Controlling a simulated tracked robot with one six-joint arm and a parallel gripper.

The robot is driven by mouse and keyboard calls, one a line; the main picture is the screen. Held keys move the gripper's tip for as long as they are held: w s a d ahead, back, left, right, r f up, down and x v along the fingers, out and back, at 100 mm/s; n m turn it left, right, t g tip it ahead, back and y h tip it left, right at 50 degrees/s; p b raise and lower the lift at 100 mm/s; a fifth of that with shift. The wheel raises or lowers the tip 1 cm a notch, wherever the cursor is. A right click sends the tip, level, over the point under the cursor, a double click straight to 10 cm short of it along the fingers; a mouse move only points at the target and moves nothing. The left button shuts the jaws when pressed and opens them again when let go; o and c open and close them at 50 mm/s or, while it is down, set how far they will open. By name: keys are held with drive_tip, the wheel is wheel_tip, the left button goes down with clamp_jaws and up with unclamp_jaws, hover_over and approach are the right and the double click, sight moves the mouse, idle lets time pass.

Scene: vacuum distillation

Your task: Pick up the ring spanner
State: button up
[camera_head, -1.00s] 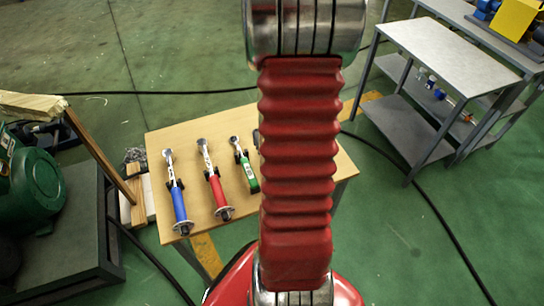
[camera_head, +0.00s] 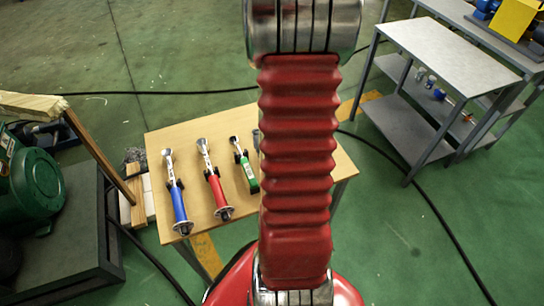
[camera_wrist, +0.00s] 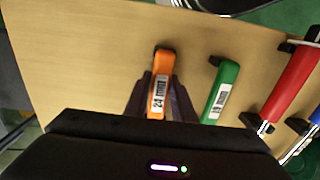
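An orange-handled tool (camera_wrist: 161,75) with a white label that reads 24 lies on the wooden table in the wrist view. Its head is hidden, so I cannot confirm that it is the ring spanner. My gripper (camera_wrist: 160,84) has its dark fingers apart, one on each side of the orange handle. I cannot tell whether they touch it. A green-handled tool (camera_wrist: 221,92) labelled 19 lies just to the right. In the head view, my arm covers the orange tool and the gripper.
Red-handled (camera_head: 217,192) and blue-handled (camera_head: 178,204) tools lie further left on the table (camera_head: 215,230) in the head view, near the green one (camera_head: 247,172). A grey metal table (camera_head: 452,62) stands at the right. A green machine (camera_head: 38,182) is at the left.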

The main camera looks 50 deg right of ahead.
clamp_jaws()
idle(0.9)
